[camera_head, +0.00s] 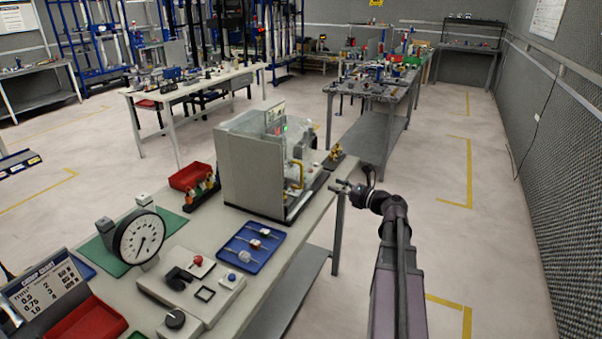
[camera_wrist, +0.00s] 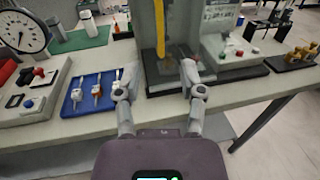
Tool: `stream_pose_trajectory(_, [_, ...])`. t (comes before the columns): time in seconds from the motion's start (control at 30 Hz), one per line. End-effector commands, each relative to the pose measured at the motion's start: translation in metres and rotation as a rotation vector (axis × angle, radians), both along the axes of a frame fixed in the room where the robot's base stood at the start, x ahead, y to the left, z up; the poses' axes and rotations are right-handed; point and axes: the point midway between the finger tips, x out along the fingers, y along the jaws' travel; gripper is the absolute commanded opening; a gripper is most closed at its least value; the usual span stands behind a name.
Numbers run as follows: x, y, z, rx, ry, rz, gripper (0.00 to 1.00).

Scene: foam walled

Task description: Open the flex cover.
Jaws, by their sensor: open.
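The flex tester is a grey box-shaped machine (camera_head: 250,168) on the bench, with a clear cover (camera_head: 309,160) on its right side. A yellow handle (camera_head: 297,176) stands upright on the cover and also shows in the wrist view (camera_wrist: 160,32). The cover looks down over the machine, though its edges are hard to make out. My gripper (camera_head: 338,186) is open and empty, to the right of the machine near the bench edge. In the wrist view my gripper (camera_wrist: 158,72) has its two fingers spread apart, with the handle beyond and between them, not touching.
A blue tray (camera_head: 231,259) with small parts, a dial gauge (camera_head: 139,238) and a grey control panel (camera_head: 169,292) lie nearer on the bench. A small brass device (camera_head: 335,154) stands past the machine. The floor (camera_head: 480,250) to the right is clear.

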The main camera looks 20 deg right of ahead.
Motion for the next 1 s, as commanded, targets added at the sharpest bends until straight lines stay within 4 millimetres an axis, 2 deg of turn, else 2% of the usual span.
stream_pose_trajectory(0.27, [0.002,0.001,0.000,-0.002,0.000,0.001,0.51])
stream_pose_trajectory(0.47, [0.013,0.006,0.000,-0.004,0.000,0.003,0.51])
stream_pose_trajectory(0.67, [0.034,0.016,0.000,-0.004,0.000,0.003,0.51])
stream_pose_trajectory(1.0, [0.079,0.039,0.000,-0.004,0.000,0.002,0.51])
